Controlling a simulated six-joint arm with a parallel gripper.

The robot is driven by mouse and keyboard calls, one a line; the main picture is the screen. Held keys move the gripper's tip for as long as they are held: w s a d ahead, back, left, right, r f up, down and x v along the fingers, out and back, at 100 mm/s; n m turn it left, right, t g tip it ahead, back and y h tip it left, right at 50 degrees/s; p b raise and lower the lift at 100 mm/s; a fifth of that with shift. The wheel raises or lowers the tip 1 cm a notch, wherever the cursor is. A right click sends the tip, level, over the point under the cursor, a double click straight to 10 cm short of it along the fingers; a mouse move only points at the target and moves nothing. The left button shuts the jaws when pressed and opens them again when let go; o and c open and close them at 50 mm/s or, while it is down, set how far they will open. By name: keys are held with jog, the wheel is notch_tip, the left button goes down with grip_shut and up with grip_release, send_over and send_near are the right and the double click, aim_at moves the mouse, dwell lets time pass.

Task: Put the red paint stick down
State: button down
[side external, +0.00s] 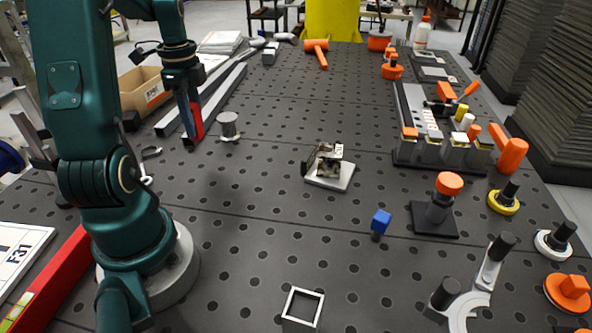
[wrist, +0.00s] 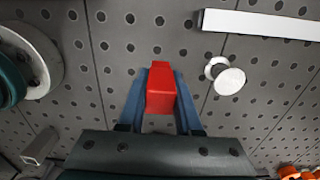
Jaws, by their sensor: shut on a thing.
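The red paint stick (wrist: 160,88) is held between the two blue fingers of my gripper (wrist: 160,100) in the wrist view. In the side external view the red paint stick (side external: 197,120) shows as a red upright piece at the fingers of my gripper (side external: 190,125), at the back left of the perforated table (side external: 260,130). My gripper points down and is shut on the stick. I cannot tell whether the stick's lower end touches the table.
Long grey bars (side external: 215,95) and a cardboard box (side external: 143,92) lie behind and left. A small metal block on a white plate (side external: 330,172) sits mid-table. Bare table lies in front of my gripper.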

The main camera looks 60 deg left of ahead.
jog(key=shift+f, duration=3.6)
jog(key=shift+f, duration=0.1)
jog(key=c, duration=0.6)
grip_release()
